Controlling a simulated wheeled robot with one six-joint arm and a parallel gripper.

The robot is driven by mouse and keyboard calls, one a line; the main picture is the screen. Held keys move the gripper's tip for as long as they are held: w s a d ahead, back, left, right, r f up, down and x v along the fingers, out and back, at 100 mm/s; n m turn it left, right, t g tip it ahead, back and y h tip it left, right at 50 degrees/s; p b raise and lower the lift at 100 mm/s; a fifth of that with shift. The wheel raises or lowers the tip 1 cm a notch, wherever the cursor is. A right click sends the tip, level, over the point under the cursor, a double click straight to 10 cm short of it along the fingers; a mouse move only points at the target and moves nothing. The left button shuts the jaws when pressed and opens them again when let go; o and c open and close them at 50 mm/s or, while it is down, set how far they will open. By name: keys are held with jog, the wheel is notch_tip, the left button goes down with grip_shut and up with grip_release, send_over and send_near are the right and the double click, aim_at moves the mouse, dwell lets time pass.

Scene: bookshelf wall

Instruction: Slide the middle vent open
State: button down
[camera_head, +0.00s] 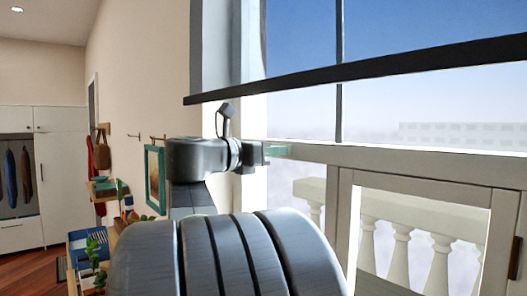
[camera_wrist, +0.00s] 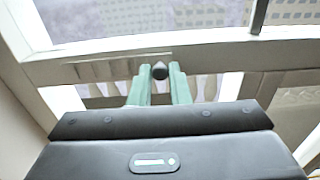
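In the head view my gripper (camera_head: 279,150) is at the left part of the window's pale horizontal rail (camera_head: 400,160); the knob is not visible there. I cannot make out which part is the middle vent.
A dark bar (camera_head: 370,68) crosses the window above my gripper. Below the rail is a glazed frame with a dark handle (camera_head: 515,258), and a white balustrade (camera_head: 400,235) outside. At left are a teal-framed picture (camera_head: 155,178), plants and a white wardrobe (camera_head: 60,165).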

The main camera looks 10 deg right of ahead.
jog(key=shift+s+d+p, duration=0.3)
jog(key=shift+s+d, duration=0.15)
jog(key=shift+s, duration=0.2)
jog(key=c, duration=1.6)
grip_release()
jog(key=shift+o, duration=1.2)
jog(key=shift+s, duration=0.1)
jog(key=shift+a, duration=0.1)
jog(key=b+v, duration=0.2)
jog(key=v, duration=1.1)
jog(key=shift+s+a, duration=0.2)
jog(key=shift+a, duration=0.05)
jog(key=p+x, duration=0.2)
jog(key=x, duration=1.2)
jog(key=shift+s+a, duration=0.1)
